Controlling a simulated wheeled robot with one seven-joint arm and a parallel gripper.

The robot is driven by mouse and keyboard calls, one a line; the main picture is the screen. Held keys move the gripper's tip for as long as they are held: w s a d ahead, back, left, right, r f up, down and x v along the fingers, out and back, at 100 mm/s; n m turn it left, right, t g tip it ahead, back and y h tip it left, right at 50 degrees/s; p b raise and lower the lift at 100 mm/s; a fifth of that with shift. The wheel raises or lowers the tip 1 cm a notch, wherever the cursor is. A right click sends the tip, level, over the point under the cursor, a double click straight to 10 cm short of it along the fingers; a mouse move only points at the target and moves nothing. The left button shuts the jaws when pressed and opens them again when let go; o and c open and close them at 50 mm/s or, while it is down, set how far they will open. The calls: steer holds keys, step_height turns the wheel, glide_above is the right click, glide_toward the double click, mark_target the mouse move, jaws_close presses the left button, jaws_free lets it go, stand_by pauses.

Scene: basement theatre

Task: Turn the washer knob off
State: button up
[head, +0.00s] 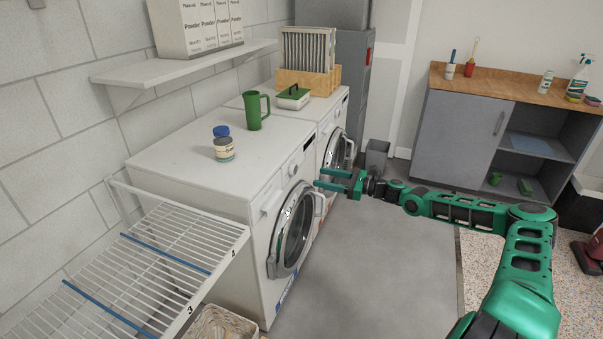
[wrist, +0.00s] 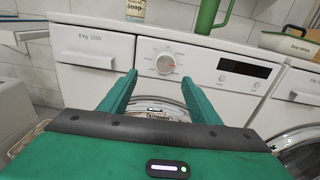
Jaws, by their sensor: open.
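The washer (head: 200,160) is the nearer of two white front-loading machines along the left wall. Its round knob (wrist: 165,64) shows in the wrist view on the front panel, between the detergent drawer (wrist: 95,50) and a dark display (wrist: 243,67). In the head view the knob (head: 293,168) is small. My gripper (head: 318,179) is open and empty in front of the machines. In the wrist view its two green fingers (wrist: 160,92) point at the panel, one on each side of the knob's line and apart from it. The knob's setting is too small to read.
A green mug (head: 254,111) and a blue-lidded jar (head: 223,145) stand on the washer. A wire drying rack (head: 150,265) is at the lower left, with a wicker basket (head: 218,322) beside it. The grey floor (head: 375,255) in front of the machines is clear.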

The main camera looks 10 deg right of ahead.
mark_target(296, 169)
steer(key=shift+m, duration=0.3)
steer(key=x, duration=0.7)
steer(key=w+x, duration=0.1)
steer(key=x, duration=0.2)
steer(key=shift+d+r, duration=0.15)
steer(key=shift+c, duration=0.3)
steer(key=c, duration=1)
steer(key=shift+o, duration=0.2)
steer(key=shift+w+d, duration=0.1)
steer(key=shift+d, duration=0.25)
steer(key=shift+a+r, duration=0.1)
steer(key=shift+a, duration=0.2)
